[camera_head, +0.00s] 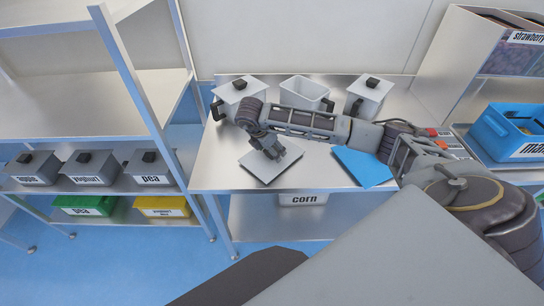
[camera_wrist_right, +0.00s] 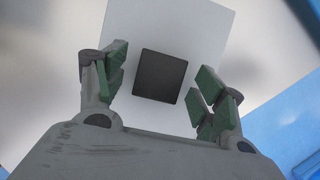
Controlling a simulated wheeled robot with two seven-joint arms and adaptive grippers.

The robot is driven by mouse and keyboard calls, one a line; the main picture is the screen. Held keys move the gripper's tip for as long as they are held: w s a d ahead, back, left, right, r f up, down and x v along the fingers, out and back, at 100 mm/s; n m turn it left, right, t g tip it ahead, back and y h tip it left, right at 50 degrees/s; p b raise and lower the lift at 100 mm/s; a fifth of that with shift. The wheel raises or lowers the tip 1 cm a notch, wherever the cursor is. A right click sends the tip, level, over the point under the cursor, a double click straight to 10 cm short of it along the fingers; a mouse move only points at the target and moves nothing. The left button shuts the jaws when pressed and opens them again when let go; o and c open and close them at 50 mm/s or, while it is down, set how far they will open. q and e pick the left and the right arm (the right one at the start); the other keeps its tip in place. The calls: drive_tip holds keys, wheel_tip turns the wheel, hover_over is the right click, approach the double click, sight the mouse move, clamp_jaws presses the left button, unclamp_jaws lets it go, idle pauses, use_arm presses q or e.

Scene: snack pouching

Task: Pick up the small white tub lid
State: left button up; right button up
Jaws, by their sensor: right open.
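The small white tub lid (camera_head: 262,174) lies flat near the front of the metal table. In the wrist view the white lid (camera_wrist_right: 186,30) is seen from above, with its square black knob (camera_wrist_right: 160,76) between my fingers. My right gripper (camera_head: 274,154) reaches in from the right and is over the lid. In the wrist view the right gripper (camera_wrist_right: 160,88) is open, with green-padded fingers on either side of the knob and visible gaps to it. In the head view the gripper hides the knob. My left gripper is in neither view.
An open white tub (camera_head: 305,92) stands at the back of the table between two lidded tubs (camera_head: 240,92) (camera_head: 369,95). A blue lid (camera_head: 362,167) lies to the right of the white lid. Shelves with labelled tubs stand left; a blue crate (camera_head: 507,133) stands right.

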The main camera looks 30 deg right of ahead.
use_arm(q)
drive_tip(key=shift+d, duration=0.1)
use_arm(e)
drive_tip(key=shift+c, duration=0.3)
drive_tip(key=c, duration=1.2)
drive_tip(key=shift+o, duration=0.2)
drive_tip(key=shift+r, duration=0.85)
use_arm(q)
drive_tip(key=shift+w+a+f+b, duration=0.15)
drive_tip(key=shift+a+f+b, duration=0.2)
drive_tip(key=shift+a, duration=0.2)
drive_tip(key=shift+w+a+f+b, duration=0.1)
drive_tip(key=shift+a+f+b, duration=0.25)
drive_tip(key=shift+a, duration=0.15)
use_arm(e)
wheel_tip(320, 180, up, 8)
drive_tip(key=shift+r, duration=0.2)
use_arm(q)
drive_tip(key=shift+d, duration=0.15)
